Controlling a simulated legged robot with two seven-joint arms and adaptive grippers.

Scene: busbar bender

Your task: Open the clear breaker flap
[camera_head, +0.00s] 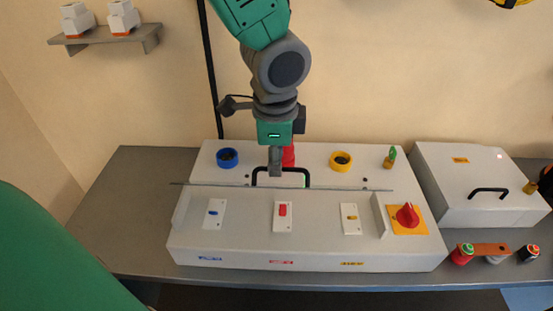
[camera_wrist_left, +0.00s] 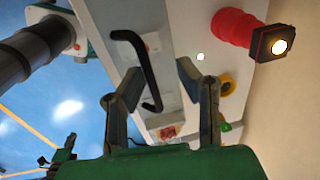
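The clear breaker flap shows only as a thin dark edge (camera_head: 335,188) across the grey-white panel box (camera_head: 300,262); its tilt is hard to tell. A black bar handle (camera_head: 306,176) stands at this edge, and it also shows in the left wrist view (camera_wrist_left: 143,68). My left gripper (camera_head: 276,172) points down at the handle in the head view, hiding part of it. In the wrist view its two fingers (camera_wrist_left: 157,78) are apart, with the handle between them in the picture; contact is not clear. Blue, red (camera_head: 282,210) and yellow breaker switches sit in front of the edge. My right gripper is not seen.
A red rotary switch (camera_head: 407,215) is at the box's right. Blue (camera_head: 227,157) and yellow (camera_head: 341,161) rings stand behind the edge, with a red post (camera_head: 289,155) behind my gripper. A second handled box (camera_head: 470,170) stands right. The table's left end is clear.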

